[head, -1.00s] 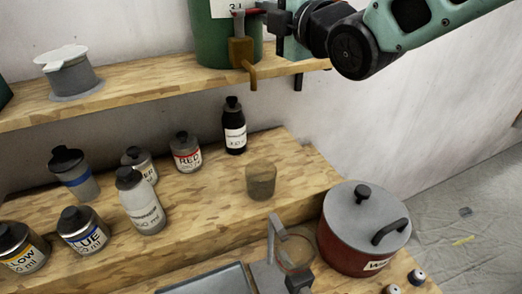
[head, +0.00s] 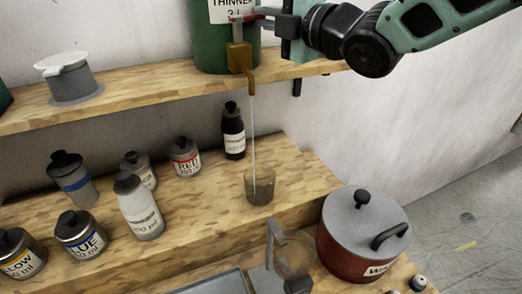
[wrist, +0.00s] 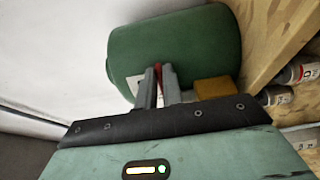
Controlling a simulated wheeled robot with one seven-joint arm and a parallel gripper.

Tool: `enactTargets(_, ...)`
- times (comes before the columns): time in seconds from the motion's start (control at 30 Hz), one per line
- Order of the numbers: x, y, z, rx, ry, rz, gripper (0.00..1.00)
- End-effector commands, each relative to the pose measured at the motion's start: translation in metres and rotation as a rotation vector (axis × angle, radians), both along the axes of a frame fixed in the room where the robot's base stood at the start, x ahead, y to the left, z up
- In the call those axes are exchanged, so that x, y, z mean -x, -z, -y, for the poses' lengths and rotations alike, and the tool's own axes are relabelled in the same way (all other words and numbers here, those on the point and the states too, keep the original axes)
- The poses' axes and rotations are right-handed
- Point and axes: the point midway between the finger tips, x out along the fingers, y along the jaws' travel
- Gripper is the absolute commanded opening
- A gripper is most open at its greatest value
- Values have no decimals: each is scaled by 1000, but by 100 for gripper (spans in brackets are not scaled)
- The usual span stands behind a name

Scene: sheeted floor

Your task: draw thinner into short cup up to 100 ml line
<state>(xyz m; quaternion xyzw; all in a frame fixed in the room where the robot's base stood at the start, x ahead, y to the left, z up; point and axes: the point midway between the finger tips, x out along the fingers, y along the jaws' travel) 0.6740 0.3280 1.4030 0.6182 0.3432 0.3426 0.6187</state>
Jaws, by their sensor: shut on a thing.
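The green thinner container (head: 226,45) stands on the upper shelf, with a brass tap (head: 240,58) at its front. A thin stream (head: 253,125) runs from the spout down into the short cup (head: 259,188). The cup is clear and stands on the middle shelf. Some liquid seems to be in it; its level against any line is too small to read. My gripper (head: 262,14) is shut on the tap's red handle (head: 246,16). In the wrist view my gripper (wrist: 158,78) is at the handle before the green container (wrist: 185,50); the cup is not seen there.
Several bottles stand left of the cup, among them a white bottle (head: 140,208) and a dark bottle (head: 233,132) behind. A red lidded pot (head: 350,240) and a clear mug (head: 290,258) stand lower right. A grey lidded pot (head: 68,80) is on the upper shelf.

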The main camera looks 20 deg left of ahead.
Motion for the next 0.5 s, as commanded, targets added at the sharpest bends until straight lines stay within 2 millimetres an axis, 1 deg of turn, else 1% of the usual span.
enactTargets(0.03,1,-4,-4,-8,-5,4,0)
enactTargets(0.23,0,-4,-5,-8,-15,5,0)
enactTargets(0.5,-3,-4,-9,-9,-115,3,0)
